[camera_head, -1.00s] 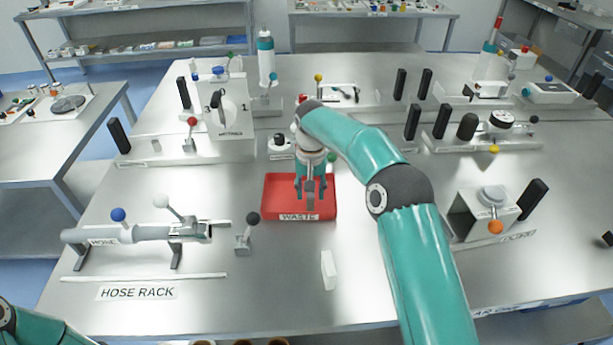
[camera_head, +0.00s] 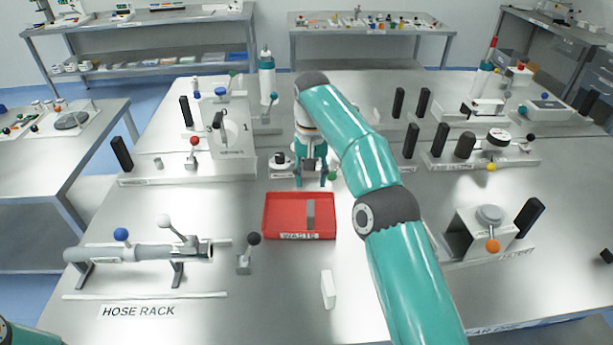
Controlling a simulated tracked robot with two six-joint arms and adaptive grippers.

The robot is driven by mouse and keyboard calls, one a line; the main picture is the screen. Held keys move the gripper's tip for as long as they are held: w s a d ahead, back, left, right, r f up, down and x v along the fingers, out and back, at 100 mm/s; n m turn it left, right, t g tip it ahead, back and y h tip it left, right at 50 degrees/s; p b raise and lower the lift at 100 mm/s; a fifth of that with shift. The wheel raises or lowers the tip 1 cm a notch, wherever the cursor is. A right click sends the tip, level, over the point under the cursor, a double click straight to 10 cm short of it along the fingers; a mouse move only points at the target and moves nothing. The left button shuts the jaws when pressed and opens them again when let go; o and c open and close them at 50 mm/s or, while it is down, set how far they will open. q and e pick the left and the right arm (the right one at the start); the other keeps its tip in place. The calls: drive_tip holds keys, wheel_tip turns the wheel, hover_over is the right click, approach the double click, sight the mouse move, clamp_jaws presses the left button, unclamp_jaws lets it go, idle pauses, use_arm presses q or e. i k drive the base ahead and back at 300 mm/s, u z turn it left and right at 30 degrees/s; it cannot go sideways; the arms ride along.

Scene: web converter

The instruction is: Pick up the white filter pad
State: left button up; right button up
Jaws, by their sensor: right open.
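A small white upright block, which looks like the white filter pad (camera_head: 328,289), stands on the bench in front of the red waste tray, toward the near edge. My right gripper (camera_head: 312,184) is open and empty above the far edge of the red WASTE tray (camera_head: 270,217), pointing down. It is well behind the white pad and apart from it. A grey flat piece (camera_head: 310,214) is in the tray. Only a bit of my left arm shows at the lower left corner; its gripper is out of view.
The hose rack (camera_head: 140,252) with a grey hose lies at left, and a black-knobbed lever (camera_head: 249,252) stands between it and the tray. The filter housing (camera_head: 480,231) with an orange knob is at right. The bench around the white pad is clear.

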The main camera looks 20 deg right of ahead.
sight(327, 284)
drive_tip(key=k, duration=1)
